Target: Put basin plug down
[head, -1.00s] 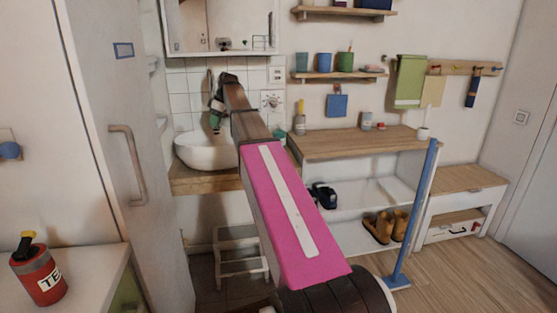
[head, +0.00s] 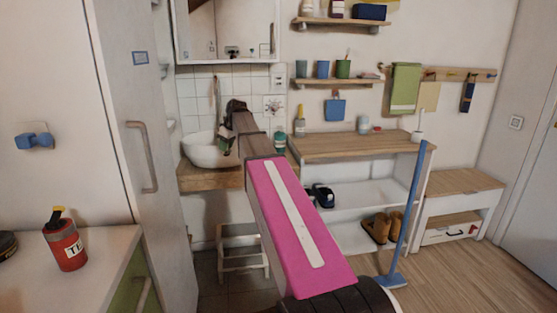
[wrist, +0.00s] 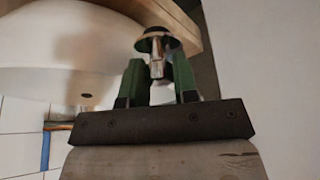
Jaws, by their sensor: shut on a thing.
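The basin plug (wrist: 158,42), with a dark round cap and a shiny metal stem, is between the two green fingers of my gripper (wrist: 158,64) in the wrist view. My gripper is shut on its stem. The white basin (wrist: 70,50) fills the upper left of that view, with a dark hole in its wall. In the head view my gripper (head: 226,146) is at the right side of the basin (head: 198,152), partly hidden by my arm. The plug cannot be made out there. I cannot tell whether it touches the basin.
The basin stands on a wooden counter (head: 205,180) below a mirror cabinet (head: 225,35). A green bottle (head: 280,142) stands right of my arm. A wooden-topped shelf unit (head: 350,145) is further right, with a blue broom (head: 410,210) before it. A stool (head: 240,245) is below the counter.

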